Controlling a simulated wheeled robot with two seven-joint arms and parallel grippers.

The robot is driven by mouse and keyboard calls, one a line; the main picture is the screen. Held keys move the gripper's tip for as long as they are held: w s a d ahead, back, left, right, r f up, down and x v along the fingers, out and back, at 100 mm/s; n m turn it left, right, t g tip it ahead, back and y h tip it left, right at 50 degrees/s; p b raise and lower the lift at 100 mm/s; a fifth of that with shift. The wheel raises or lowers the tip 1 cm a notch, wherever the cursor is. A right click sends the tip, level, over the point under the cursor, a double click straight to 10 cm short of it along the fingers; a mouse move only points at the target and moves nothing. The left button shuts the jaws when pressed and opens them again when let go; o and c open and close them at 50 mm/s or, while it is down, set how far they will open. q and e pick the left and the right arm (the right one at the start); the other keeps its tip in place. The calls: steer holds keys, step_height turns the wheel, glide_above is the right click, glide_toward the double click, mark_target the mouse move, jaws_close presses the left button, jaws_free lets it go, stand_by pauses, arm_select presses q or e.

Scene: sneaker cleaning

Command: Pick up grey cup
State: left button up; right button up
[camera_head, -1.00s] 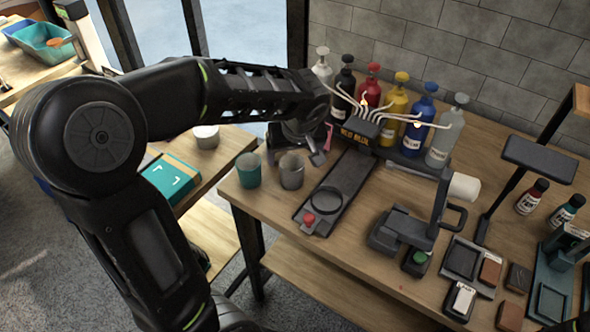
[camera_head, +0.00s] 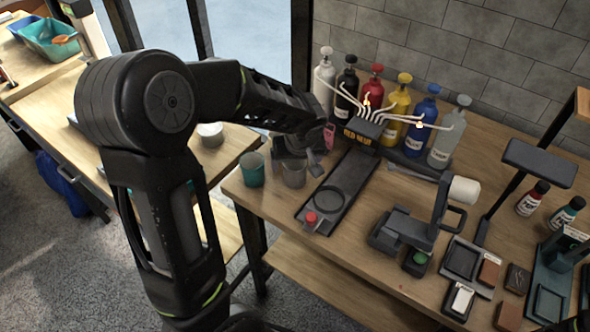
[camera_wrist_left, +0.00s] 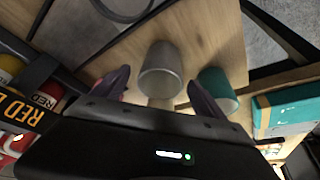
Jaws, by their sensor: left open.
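The grey cup (camera_head: 293,177) stands on the wooden table beside the teal cup (camera_head: 251,171), with its upper part partly covered by my left gripper in the head view. My left gripper (camera_head: 297,160) is over and just behind the cup. In the left wrist view the grey cup (camera_wrist_left: 161,68) appears between the two open fingers of the left gripper (camera_wrist_left: 160,92), with a gap visible on each side. The teal cup (camera_wrist_left: 218,88) is just beyond the right-hand finger there. My right gripper is not in view.
A dark tray with a ring (camera_head: 329,200) lies right of the grey cup. Behind it is a dispenser (camera_head: 362,132) with several coloured bottles. A grey stand with a white roller (camera_head: 464,190) is farther right. The table edge is close in front of the cups.

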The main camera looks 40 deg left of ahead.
arm_select(q)
steer(key=shift+x, duration=0.75)
steer(key=c, duration=1.4)
